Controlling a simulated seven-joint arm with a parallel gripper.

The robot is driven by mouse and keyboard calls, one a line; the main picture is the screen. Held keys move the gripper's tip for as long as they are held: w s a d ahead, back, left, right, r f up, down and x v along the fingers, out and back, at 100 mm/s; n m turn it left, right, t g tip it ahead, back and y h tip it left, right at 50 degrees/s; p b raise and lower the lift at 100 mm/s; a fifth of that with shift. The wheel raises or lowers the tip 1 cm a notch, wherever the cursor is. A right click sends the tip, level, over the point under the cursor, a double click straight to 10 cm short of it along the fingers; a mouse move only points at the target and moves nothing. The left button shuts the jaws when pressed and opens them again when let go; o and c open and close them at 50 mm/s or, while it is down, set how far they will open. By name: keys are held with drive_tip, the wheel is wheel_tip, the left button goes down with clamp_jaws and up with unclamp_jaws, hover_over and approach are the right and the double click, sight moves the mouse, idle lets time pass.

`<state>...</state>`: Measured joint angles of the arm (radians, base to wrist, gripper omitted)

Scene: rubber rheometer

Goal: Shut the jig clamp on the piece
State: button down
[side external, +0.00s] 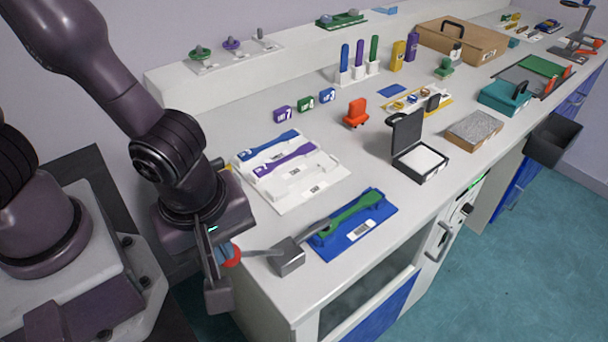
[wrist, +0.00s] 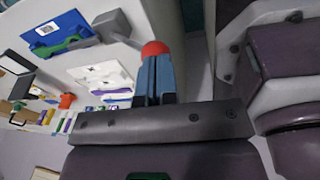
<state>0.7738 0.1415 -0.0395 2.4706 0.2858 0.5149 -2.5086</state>
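The green dumbbell-shaped piece (side external: 352,215) lies on the blue jig plate (side external: 370,237). The jig clamp's grey block (side external: 287,258) stands at the plate's near left corner. A short bar (side external: 315,230) runs from it to the piece's near end; I cannot tell whether it presses on it. A handle (side external: 258,252) runs left to a red knob (side external: 232,256). My gripper (side external: 218,268) points down beside the knob. In the wrist view, its fingers (wrist: 155,70) are close together, with the red knob (wrist: 154,49) at their tips. The contact is unclear.
A white tray (side external: 320,183) with blue, purple and white dumbbell shapes lies behind the jig. An open black case (side external: 418,163), an orange-red block (side external: 356,112) and small labelled blocks (side external: 306,103) stand farther back. The bench's front edge is close to the clamp.

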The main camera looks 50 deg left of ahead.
drive_tip(key=shift+w+d+r, duration=0.1)
drive_tip(key=shift+w+r, duration=0.05)
drive_tip(key=shift+r, duration=0.2)
drive_tip(key=r, duration=0.2)
drive_tip(key=w+r, duration=0.1)
drive_tip(key=shift+d, duration=0.3)
drive_tip(key=s+r, duration=0.7)
drive_tip(key=shift+d+r, duration=0.15)
drive_tip(key=shift+d, duration=0.15)
